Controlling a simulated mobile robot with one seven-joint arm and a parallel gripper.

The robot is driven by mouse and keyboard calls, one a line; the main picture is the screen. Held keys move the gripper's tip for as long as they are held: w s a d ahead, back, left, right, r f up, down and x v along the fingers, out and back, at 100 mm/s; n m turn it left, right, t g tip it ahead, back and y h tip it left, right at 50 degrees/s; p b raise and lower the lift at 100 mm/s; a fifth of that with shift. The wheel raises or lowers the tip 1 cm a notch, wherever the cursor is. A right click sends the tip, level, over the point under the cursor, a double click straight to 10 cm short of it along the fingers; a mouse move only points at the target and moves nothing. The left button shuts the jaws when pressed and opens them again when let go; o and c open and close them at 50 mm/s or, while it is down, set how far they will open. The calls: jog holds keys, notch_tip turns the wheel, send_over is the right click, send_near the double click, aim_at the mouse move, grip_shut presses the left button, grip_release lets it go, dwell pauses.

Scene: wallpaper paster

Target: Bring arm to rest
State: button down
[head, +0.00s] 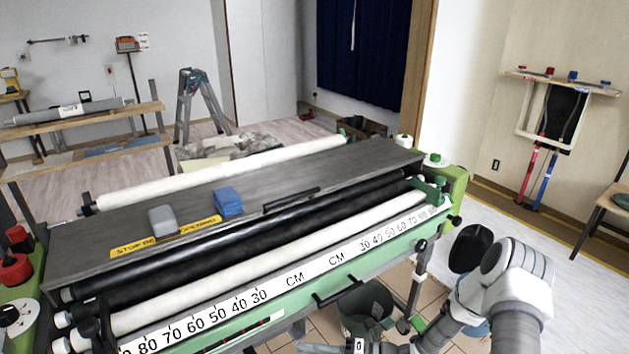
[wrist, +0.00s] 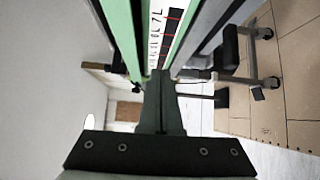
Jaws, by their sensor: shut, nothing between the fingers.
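My arm (head: 510,285) is folded at the lower right of the head view, beside the front right corner of the wallpaper paster (head: 290,280). My gripper (wrist: 160,78) shows in the wrist view with its dark fingers together and nothing between them. The green frame and part of the scale of the machine show beyond the fingertips in the wrist view. I cannot tell whether the fingers touch the machine. In the head view the arm's far end runs to the bottom edge, and the fingertips are not clear there.
A blue block (head: 228,201) and a grey block (head: 163,220) lie on the machine's top. A dark green bin (head: 366,312) stands under its front. A stepladder (head: 203,103) and a bench (head: 85,118) are behind. Pale floor (head: 500,225) is clear at the right.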

jog(key=s+d+r+m+t+h+p, duration=0.1)
jog(key=s+d+r+m+h+p, duration=0.2)
jog(key=r+m, duration=0.8)
jog(key=s+d+r+m+t+h+p, duration=0.1)
jog(key=s+d+r+m+h+p, duration=0.2)
jog(key=s+d+r+m+h, duration=0.4)
jog(key=s+d+r+m+h+p, duration=0.4)
jog(key=s+r+m+h, duration=0.3)
jog(key=r+m, duration=0.9)
jog(key=shift+s+d+r+m+t+h, duration=0.35)
jog(key=shift+d+r, duration=0.5)
jog(key=shift+r, duration=4.3)
